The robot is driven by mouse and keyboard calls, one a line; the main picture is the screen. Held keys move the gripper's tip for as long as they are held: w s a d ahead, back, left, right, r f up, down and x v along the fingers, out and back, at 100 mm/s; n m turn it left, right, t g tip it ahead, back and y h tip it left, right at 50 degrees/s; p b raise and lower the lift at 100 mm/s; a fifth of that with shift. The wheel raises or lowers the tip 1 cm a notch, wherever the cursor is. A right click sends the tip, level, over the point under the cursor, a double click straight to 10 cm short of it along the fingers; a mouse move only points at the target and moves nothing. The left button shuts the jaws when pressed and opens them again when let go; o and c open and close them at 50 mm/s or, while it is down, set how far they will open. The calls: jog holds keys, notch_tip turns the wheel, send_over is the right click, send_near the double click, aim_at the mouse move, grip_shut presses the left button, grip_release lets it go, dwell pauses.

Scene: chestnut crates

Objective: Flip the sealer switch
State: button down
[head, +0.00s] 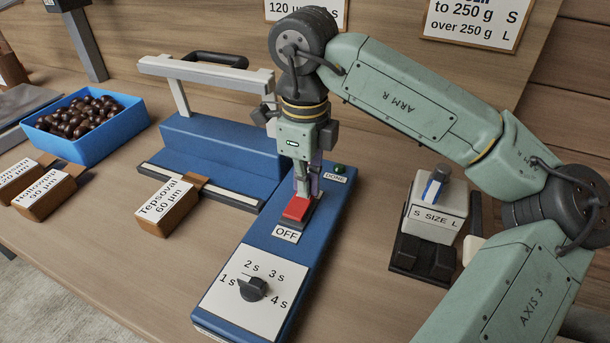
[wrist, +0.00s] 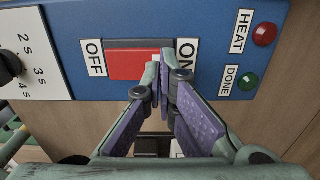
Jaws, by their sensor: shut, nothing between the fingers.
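The sealer is a blue machine with a red rocker switch (head: 296,208) on its long control panel (head: 262,240). The switch lies between an OFF label (head: 287,234) and an ON label, and it also shows in the wrist view (wrist: 132,65). My gripper (head: 303,192) points down at the switch, shut and empty. In the wrist view its fingertips (wrist: 164,62) are at the ON end of the red rocker, beside the ON label (wrist: 186,55). I cannot tell whether they touch it. The fingers hide part of that end.
A timer dial (head: 252,289) sits at the panel's near end. A DONE lamp (head: 339,169) and a HEAT lamp (wrist: 264,34) are past the ON end. A blue crate of chestnuts (head: 86,150) and labelled blocks stand left. A SIZE switch box (head: 435,212) stands right.

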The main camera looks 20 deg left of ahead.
jog(key=shift+f+b, duration=0.5)
jog(key=shift+b, duration=0.2)
jog(key=shift+w+r, duration=0.1)
jog(key=shift+r, duration=0.05)
jog(key=shift+r+p, duration=0.5)
jog(key=shift+r, duration=0.3)
jog(key=shift+r, duration=0.15)
jog(key=r+p, duration=0.3)
jog(key=r, duration=0.1)
jog(key=shift+w+r, duration=0.2)
notch_tip(320, 180, up, 9)
jog(key=w+b, duration=0.2)
